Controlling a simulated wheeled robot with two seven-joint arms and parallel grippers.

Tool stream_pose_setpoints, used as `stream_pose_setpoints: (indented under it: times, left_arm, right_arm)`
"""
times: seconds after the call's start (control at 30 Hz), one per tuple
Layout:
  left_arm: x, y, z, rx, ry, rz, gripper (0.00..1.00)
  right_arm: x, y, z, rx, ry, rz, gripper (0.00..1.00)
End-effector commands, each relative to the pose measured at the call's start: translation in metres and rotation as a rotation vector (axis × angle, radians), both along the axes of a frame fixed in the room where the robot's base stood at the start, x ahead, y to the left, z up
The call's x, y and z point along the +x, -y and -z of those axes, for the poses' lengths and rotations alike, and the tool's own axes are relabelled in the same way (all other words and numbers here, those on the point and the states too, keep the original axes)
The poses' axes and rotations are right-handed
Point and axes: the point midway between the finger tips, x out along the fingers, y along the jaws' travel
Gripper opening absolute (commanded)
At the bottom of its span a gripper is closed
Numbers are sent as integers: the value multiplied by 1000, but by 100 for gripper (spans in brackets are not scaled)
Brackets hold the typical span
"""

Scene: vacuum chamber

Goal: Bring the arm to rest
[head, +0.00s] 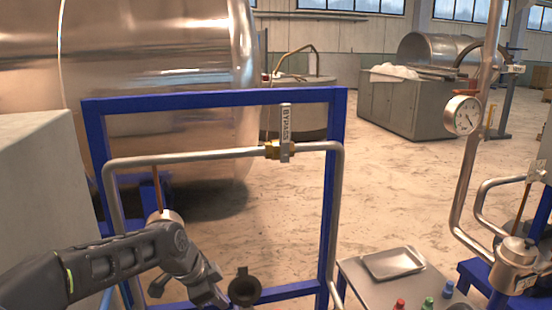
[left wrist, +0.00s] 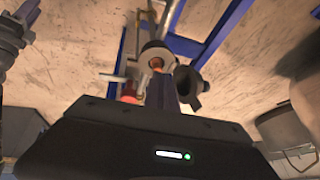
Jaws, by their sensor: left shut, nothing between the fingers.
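My left arm (head: 110,265) comes in from the left, dark grey, and bends downward in front of the blue frame (head: 338,170). My left gripper (head: 215,297) hangs at the bottom of the head view, partly cut off by the edge. In the left wrist view, its fingers (left wrist: 165,92) are together with nothing held. A dark round cup-like part (head: 243,288) is just right of the gripper in the head view. I cannot tell whether they touch. My right gripper is not in view.
A pipe with a brass valve tagged BYPASS (head: 286,125) crosses the blue frame. A large steel tank (head: 160,90) stands behind. At the right are a gauge (head: 463,115), pipes and a metal tray (head: 392,263) on a grey surface. Open floor (head: 400,190) lies beyond the frame.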

Motion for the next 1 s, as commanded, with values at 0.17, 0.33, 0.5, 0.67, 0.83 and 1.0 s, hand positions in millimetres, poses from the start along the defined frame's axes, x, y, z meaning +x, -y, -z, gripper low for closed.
stream_pose_setpoints:
  times: [0.17,0.33,0.5,0.67,0.83,1.0]
  left_arm:
    - [-10,12,53,-52,-67,-93,0]
    - [-31,26,120,-115,-158,-229,0]
    - [-86,43,217,-195,-312,-464,0]
    - [-180,56,309,-256,-493,-788,0]
    - [-273,58,358,-274,-627,-1093,0]
    - [-318,55,370,-272,-676,-1249,0]
  right_arm:
    - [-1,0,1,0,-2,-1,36]
    - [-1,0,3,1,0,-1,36]
    - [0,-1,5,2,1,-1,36]
    - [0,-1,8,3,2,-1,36]
    - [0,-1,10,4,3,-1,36]
    - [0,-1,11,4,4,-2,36]
